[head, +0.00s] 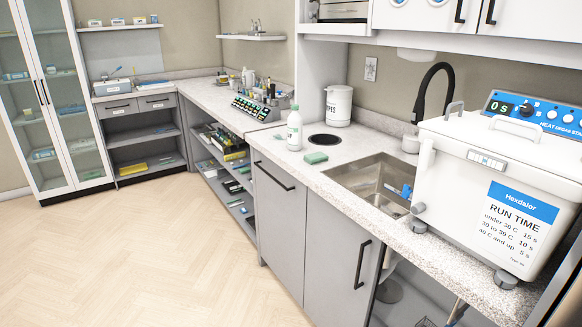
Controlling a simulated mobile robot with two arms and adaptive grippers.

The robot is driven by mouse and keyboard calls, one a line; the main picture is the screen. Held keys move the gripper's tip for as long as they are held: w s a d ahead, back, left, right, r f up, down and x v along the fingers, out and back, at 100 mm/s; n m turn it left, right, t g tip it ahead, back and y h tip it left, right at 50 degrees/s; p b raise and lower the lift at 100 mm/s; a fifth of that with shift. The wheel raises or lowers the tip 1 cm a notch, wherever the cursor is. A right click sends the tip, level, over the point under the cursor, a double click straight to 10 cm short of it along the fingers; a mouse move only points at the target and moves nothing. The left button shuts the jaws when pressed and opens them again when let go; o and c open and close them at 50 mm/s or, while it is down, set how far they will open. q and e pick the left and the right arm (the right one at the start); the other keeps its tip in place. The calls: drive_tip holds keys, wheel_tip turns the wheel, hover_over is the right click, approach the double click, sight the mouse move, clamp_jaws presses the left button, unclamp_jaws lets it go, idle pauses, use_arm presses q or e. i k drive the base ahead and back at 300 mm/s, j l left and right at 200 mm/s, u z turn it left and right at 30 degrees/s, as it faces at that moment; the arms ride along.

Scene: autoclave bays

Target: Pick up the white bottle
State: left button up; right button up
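The white bottle (294,129) stands upright on the speckled countertop, near its front edge. It is left of the round dark opening in the counter and behind the green sponge. It has a narrow neck and a label on its front. Nothing is touching it that I can see. Neither of my grippers shows in the head view.
A green sponge (316,157), a white canister (338,105) and a sink (372,182) with a black faucet (436,88) are nearby. A large white Hexdalor machine (470,190) fills the counter's right. The wooden floor (150,255) before the cabinets is clear.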

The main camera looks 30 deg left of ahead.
sight(295, 121)
drive_tip(key=u, duration=1.05)
drive_tip(key=i+j, duration=0.15)
drive_tip(key=j, duration=0.2)
drive_tip(key=i+j+u, duration=0.1)
drive_tip(key=j, duration=0.25)
drive_tip(key=i+j, duration=0.2)
drive_tip(key=j, duration=0.15)
drive_tip(key=i+j, duration=0.15)
drive_tip(key=j, duration=0.2)
drive_tip(key=i+j+u, duration=0.1)
drive_tip(key=j, duration=0.25)
